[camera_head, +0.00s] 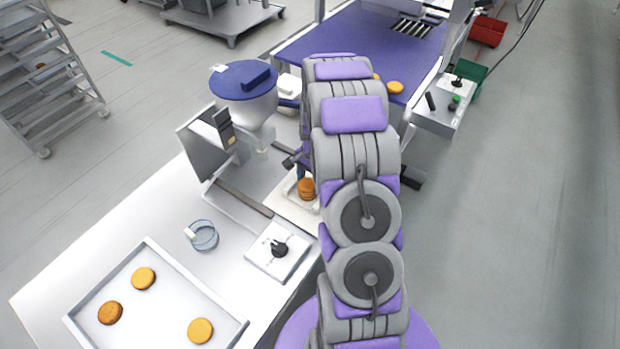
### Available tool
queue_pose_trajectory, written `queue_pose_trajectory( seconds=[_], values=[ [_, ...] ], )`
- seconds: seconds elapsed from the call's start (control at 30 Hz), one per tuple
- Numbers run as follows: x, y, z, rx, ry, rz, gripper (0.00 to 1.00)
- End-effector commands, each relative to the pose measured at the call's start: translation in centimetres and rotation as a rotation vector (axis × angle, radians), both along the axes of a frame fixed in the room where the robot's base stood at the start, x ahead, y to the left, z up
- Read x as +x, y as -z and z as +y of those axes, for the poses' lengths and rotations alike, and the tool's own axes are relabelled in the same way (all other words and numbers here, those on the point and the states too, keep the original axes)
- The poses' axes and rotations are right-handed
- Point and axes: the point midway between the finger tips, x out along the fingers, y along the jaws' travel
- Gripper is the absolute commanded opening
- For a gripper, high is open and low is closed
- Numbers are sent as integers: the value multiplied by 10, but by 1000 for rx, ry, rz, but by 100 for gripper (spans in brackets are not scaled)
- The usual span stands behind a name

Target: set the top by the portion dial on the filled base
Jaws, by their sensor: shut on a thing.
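My gripper (303,172) is mostly hidden behind my arm; a dark and purple part of it shows just above a small stack of orange-brown rounds (306,189). It is shut on the upper round, the top. The filled base is at the bottom of this stack, on a pale board (287,207). The layers are too small to tell whether the top touches the base. The portion dial (279,249) is a black knob on a white box. The bench beside it shows no round.
A tray (79,318) with three rounds stands at the lower left. A clear ring-shaped dish (203,236) sits near the dial. The hopper with a blue lid (243,80) and a grey panel (200,143) stand left of the stack. A purple conveyor (350,40) lies behind.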

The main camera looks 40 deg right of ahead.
Motion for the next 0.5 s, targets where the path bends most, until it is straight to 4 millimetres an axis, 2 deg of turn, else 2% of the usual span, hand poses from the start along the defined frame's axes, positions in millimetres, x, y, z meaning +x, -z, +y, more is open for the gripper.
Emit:
queue_pose_trajectory(
  seconds=[0.37, 0.4, 0.5],
  values=[
    [0, 4, 0, 0, 0, 0, 51],
    [0, 4, 0, 0, 0, 0, 68],
    [0, 4, 0, 0, 0, 0, 78]
  ],
)
